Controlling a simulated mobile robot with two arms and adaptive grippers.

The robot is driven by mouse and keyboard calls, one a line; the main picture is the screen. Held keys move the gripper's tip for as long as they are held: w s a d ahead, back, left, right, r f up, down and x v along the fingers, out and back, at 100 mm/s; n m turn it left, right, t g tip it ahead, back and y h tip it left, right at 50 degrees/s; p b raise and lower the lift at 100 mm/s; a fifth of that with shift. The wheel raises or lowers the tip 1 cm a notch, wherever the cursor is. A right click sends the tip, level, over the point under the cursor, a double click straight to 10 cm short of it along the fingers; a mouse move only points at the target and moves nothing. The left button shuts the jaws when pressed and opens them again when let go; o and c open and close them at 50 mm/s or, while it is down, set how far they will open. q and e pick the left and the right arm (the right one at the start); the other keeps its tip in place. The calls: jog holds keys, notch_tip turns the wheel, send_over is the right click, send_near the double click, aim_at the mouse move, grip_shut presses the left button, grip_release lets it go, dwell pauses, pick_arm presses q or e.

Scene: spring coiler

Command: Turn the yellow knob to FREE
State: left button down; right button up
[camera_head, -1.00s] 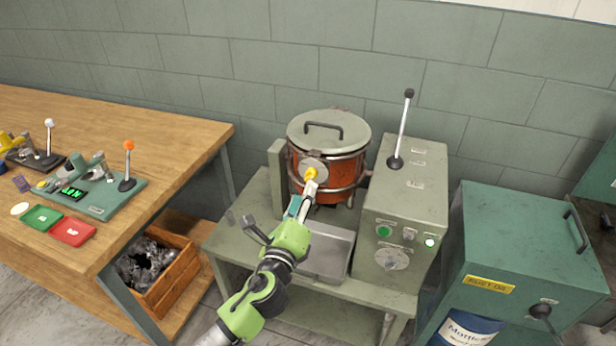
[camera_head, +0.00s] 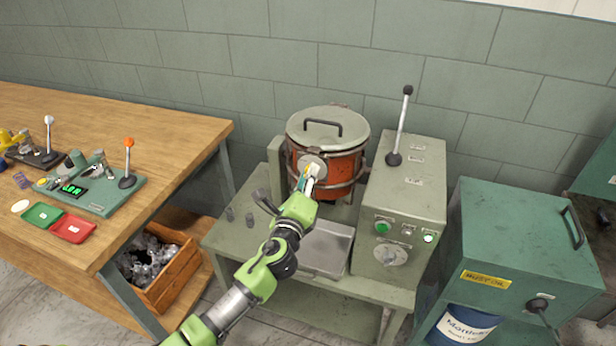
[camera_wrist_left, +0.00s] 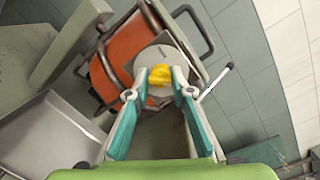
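The yellow knob (camera_wrist_left: 160,75) is on a round grey plate (camera_wrist_left: 161,57) on the front of the orange pot. In the left wrist view it lies between the two fingertips of my left gripper (camera_wrist_left: 160,80), one finger on each side. The fingers are apart by about the knob's width or a little more; whether they touch it I cannot tell. In the head view my left gripper (camera_head: 310,177) covers most of the knob. The knob's markings, including FREE, are not readable. My right gripper is not in view.
The orange pot (camera_head: 342,165) has a grey lid (camera_head: 318,122). A grey control box (camera_head: 405,210) with an upright lever (camera_head: 400,125) stands close on its right. A metal tray (camera_head: 327,250) lies below the arm. The wooden bench (camera_head: 150,120) is at left.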

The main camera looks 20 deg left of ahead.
pick_arm(q)
jog(key=shift+n, duration=0.3)
jog(key=n+h+p, duration=0.1)
jog(key=n+p, duration=0.1)
jog(key=n, duration=0.6)
jog(key=n+g+p, duration=0.1)
jog(key=n+p, duration=0.1)
jog(key=n, duration=0.6)
jog(key=shift+a+r+h, duration=0.1)
jog(key=shift+a+h, duration=0.05)
jog(key=shift+h, duration=0.25)
dwell(0.5)
jog(key=c, duration=1.8)
grip_release()
jog(key=shift+s, duration=0.1)
